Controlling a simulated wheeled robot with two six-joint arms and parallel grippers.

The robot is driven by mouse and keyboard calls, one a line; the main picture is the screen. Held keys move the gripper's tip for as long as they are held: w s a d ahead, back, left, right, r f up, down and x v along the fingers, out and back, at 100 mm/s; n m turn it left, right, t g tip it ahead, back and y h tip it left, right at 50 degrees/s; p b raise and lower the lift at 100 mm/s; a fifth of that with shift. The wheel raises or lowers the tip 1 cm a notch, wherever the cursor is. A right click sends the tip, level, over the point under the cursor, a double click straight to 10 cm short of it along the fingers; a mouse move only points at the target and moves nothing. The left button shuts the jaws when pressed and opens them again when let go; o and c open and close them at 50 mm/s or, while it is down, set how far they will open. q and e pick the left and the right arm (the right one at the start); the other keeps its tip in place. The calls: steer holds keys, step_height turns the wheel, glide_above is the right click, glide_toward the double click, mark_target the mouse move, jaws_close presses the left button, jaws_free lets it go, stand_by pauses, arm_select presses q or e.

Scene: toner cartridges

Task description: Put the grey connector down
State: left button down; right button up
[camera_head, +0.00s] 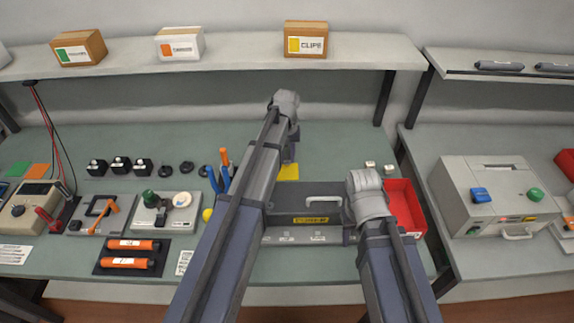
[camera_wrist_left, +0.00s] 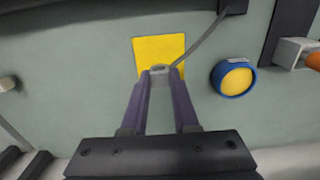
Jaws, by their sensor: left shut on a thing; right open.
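The grey connector (camera_wrist_left: 160,70) is between the fingertips of my left gripper (camera_wrist_left: 160,82) in the left wrist view, over the lower part of a yellow square (camera_wrist_left: 150,50). Its grey cable runs up and right to a dark object at the top edge. I cannot tell whether the connector touches the square. My left gripper is shut on it. In the head view my left arm covers the connector, and part of the yellow square (camera_head: 289,172) shows beside the arm. My right gripper (camera_head: 368,195) is above the bench by the red bin; its fingers are hidden by its wrist.
A grey case with a handle (camera_head: 305,200) lies between my arms. The red bin (camera_head: 403,207) is right of it. A round blue-rimmed yellow thing (camera_wrist_left: 233,80) lies right of the yellow square. Pliers (camera_head: 222,175) and tools stand left of my left arm.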

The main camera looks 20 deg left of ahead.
mark_target(287, 158)
arm_select(q)
step_height(287, 158, down, 3)
steer(key=shift+f+b, duration=0.1)
steer(key=shift+b, duration=1.1)
arm_select(e)
step_height(287, 158, down, 3)
steer(key=shift+f, duration=0.1)
arm_select(q)
steer(key=c, duration=0.7)
jaws_free()
step_height(287, 158, up, 12)
steer(key=p, duration=1.2)
steer(key=shift+r, duration=0.2)
arm_select(e)
step_height(287, 158, up, 12)
steer(key=shift+r, duration=0.2)
